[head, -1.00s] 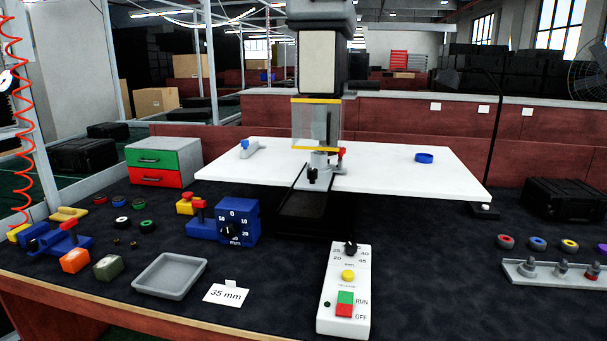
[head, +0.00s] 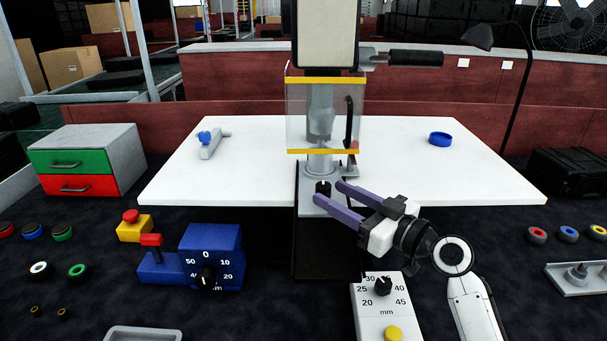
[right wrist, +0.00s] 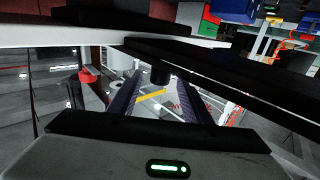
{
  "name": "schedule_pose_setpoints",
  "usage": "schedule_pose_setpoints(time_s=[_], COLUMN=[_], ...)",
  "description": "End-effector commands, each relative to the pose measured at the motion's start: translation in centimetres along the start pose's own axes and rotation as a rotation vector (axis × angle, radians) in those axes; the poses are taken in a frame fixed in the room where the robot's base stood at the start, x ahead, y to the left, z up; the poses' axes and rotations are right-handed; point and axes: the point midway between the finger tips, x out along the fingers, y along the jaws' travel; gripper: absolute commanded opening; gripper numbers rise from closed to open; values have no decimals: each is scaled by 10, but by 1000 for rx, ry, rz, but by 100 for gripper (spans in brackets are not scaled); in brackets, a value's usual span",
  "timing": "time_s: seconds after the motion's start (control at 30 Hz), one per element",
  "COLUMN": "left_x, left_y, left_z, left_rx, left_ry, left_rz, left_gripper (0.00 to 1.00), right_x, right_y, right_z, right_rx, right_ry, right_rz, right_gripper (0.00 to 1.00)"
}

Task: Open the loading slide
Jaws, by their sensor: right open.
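The loading slide (head: 310,208) is a narrow plate with dark rails running out from the front of the machine at the white table's middle. A small black knob (head: 323,187) stands upright on it. My right gripper (head: 328,190) has purple fingers and is open, with its fingertips around or just beside the knob. In the right wrist view the black knob (right wrist: 160,74) shows between the two fingers (right wrist: 153,92); I cannot tell whether they touch it. My left gripper is out of view.
A clear guard with yellow edges (head: 325,80) hangs above the slide. The white table (head: 245,170) holds a blue ring (head: 440,138). A control box (head: 381,315) stands below my right gripper, and a blue dial gauge (head: 210,255) at left. Dark bench lies between.

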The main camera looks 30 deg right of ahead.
Motion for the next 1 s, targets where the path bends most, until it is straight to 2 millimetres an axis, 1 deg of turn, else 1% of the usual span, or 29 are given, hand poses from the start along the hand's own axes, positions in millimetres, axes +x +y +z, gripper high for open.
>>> schedule_pose_setpoints(time_s=[0.03, 0.2, 0.3, 0.4, 0.53, 0.63, 0.8, 0.87, 1.0], left_x=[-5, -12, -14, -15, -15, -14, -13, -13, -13], left_y=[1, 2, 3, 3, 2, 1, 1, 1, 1], left_z=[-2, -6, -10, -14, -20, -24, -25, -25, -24], left_rx=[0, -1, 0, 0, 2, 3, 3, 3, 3], left_ry=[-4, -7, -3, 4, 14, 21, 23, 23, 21], left_rz=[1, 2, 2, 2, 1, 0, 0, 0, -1], left_gripper=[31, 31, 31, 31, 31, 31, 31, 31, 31], right_x=[11, 44, 59, 70, 77, 79, 79, 78, 78], right_y=[0, 0, 0, 0, 0, 0, 0, 0, 0], right_z=[-4, -4, -3, -2, 0, 0, 0, 0, 0], right_rx=[4, 4, 4, 4, 1, 1, 1, 1, 1], right_ry=[4, 3, 2, 0, -1, -2, -1, -1, -1], right_rz=[0, 0, 0, 0, 0, 0, 0, 0, 0], right_gripper=[44, 44, 44, 44, 44, 44, 44, 36, 12])
